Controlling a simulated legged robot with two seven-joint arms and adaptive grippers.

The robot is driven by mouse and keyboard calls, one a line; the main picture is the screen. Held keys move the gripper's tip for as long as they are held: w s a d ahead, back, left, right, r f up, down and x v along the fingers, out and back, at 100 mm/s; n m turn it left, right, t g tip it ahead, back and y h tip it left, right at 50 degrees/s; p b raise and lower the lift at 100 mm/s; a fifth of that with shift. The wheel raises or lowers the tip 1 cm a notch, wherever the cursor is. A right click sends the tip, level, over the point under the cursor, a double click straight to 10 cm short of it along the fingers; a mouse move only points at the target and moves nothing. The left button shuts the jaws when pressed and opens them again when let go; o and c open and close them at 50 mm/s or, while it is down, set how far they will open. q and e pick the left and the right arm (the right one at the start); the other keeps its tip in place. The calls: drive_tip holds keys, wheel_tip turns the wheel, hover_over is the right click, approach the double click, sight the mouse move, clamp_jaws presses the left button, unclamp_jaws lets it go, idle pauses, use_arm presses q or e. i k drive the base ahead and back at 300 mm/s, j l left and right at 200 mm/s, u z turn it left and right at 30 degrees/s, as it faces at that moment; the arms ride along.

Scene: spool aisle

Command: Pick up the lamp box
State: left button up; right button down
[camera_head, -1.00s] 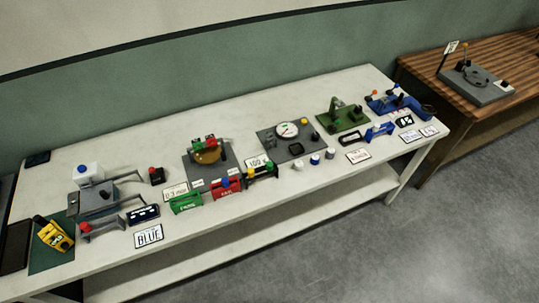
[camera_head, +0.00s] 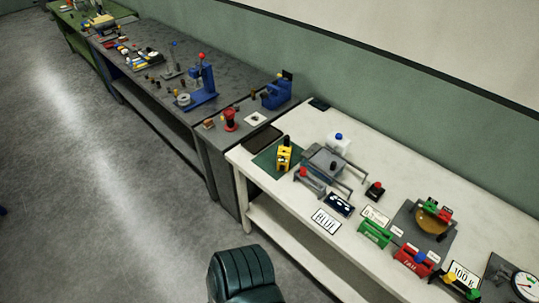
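No thing in view is clearly labelled as the lamp box. Candidates stand on the white bench (camera_head: 262,162) at the right: a white box with a blue knob (camera_head: 338,144), a small black box with a red top (camera_head: 375,191), and a green (camera_head: 374,233) and a red (camera_head: 413,261) box with lettering on their fronts. I cannot tell which of them is meant. They all rest on the bench top. Neither of my grippers shows in the view.
A long grey bench (camera_head: 215,62) with tools and small parts adjoins the white bench at the left. A blue stand (camera_head: 204,88) rises from it. A dark ribbed padded seat (camera_head: 240,270) stands in front of the white bench.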

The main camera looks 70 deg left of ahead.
sight(284, 152)
drive_tip(key=u, duration=2.15)
